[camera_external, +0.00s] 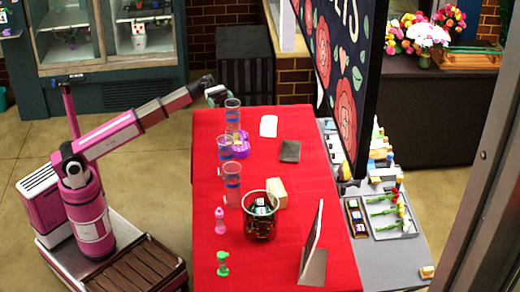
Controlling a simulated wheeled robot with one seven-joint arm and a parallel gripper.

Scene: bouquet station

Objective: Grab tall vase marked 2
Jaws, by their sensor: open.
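Several tall clear vases with blue bands stand along the left side of the red table: a far vase (232,113), a middle vase (225,147) and a near vase (232,187). Their number marks are too small to read, so I cannot tell which is marked 2. My gripper (218,97) is open at the far end of the table, beside the upper part of the far vase, on its left. I cannot tell whether it touches the vase. The fingers are small and partly unclear.
The red table (310,180) also holds a purple object (241,148) by the middle vase, a dark-filled glass container (260,217), a pink bottle (220,221), a green hourglass-shaped item (223,264) and a standing card (313,250). A hanging sign (340,80) overhangs the right side.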

